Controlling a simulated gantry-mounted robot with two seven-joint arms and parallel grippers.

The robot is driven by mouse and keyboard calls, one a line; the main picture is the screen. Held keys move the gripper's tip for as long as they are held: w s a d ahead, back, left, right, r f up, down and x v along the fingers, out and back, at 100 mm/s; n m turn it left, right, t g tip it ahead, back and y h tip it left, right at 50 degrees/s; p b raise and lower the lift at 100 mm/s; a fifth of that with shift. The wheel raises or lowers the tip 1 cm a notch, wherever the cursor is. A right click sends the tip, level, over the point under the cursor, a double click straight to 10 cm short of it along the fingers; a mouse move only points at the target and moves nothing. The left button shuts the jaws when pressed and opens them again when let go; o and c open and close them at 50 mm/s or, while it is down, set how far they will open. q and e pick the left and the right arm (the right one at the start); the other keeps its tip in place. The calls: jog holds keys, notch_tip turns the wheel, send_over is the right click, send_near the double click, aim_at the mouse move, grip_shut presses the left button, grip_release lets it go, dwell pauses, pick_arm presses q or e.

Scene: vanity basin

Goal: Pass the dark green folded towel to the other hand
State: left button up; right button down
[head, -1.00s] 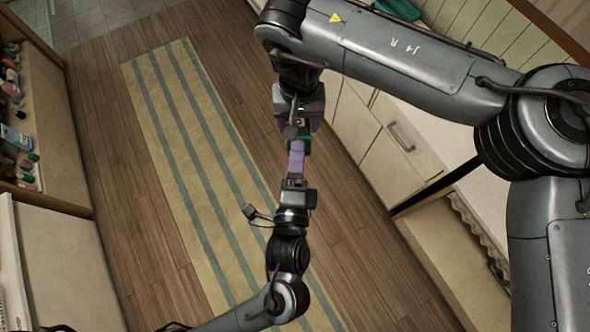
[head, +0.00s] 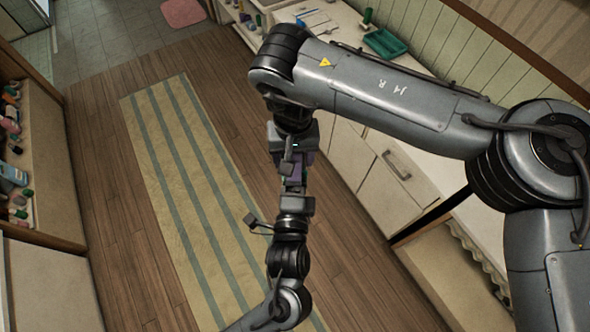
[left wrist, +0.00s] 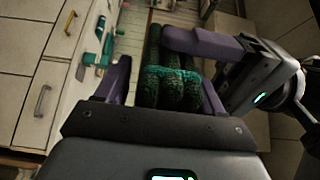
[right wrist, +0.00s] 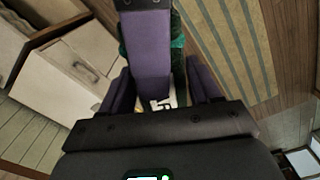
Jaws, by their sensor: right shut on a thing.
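The dark green folded towel (left wrist: 172,82) shows as thick rolls with a teal band across them in the left wrist view. In the right wrist view only a green strip (right wrist: 178,45) shows behind a purple finger. My right gripper (head: 297,160) is shut on the towel, pointing down in the head view. My left gripper (head: 293,184) meets it from below. Its two purple fingers stand on either side of the towel in the left wrist view, with a gap at the left finger, so it looks open. The head view mostly hides the towel behind the grippers.
A striped rug (head: 190,200) lies on the wooden floor below. A vanity with drawers (head: 385,180) stands to the right, with a green tray (head: 386,43) on its top. A shelf with bottles (head: 14,180) is at the left. Free air surrounds the grippers.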

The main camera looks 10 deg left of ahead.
pick_arm(q)
jog(key=shift+f, duration=0.2)
jog(key=c, duration=0.6)
pick_arm(e)
jog(key=shift+r, duration=0.15)
pick_arm(q)
jog(key=shift+c, duration=0.2)
pick_arm(e)
jog(key=shift+c, duration=2.4)
grip_release()
pick_arm(q)
jog(key=shift+r, duration=0.1)
pick_arm(e)
jog(key=o, duration=0.3)
